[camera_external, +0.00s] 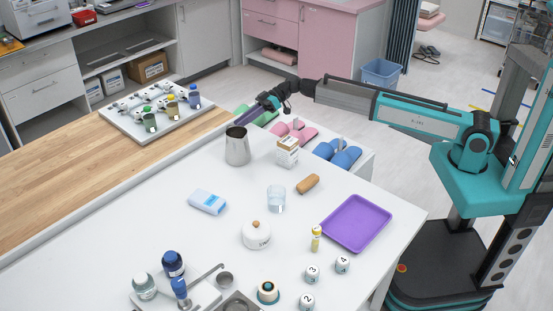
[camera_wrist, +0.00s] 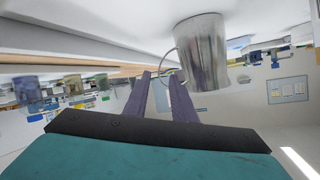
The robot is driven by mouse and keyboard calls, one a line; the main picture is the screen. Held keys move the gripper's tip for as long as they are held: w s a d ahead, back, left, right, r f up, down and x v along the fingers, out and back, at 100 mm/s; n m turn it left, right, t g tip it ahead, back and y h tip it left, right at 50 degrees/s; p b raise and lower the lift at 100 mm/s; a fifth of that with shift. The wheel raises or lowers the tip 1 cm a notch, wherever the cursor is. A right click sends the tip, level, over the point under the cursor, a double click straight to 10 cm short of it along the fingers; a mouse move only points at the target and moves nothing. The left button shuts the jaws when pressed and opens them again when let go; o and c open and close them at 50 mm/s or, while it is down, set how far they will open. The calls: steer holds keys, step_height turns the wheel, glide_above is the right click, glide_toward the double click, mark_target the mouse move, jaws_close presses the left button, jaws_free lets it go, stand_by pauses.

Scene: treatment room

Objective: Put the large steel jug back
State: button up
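The large steel jug (camera_external: 237,148) stands upright on the white table near its back edge. In the wrist view, which is upside down, the jug (camera_wrist: 202,52) shows large at the top, with its thin wire handle (camera_wrist: 163,56) toward my fingertips. My gripper (camera_external: 241,119) is just behind the jug in the outside view, low near the table edge. In the wrist view my two purple fingers (camera_wrist: 160,74) are spread with a gap, and the handle's loop lies at or between their tips. I cannot tell whether they touch it.
A carton (camera_external: 287,151) stands right of the jug, with a glass (camera_external: 276,198) and a purple tray (camera_external: 357,223) nearer the front. A rack with bottles (camera_external: 150,108) is on the wooden counter. Table left of the jug is clear.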

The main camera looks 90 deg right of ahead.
steer(key=b+v, duration=0.1)
steer(key=v, duration=0.6)
steer(key=shift+s+d+r, duration=0.15)
steer(key=shift+s+r, duration=0.05)
steer(key=shift+s, duration=0.15)
stand_by(0.4)
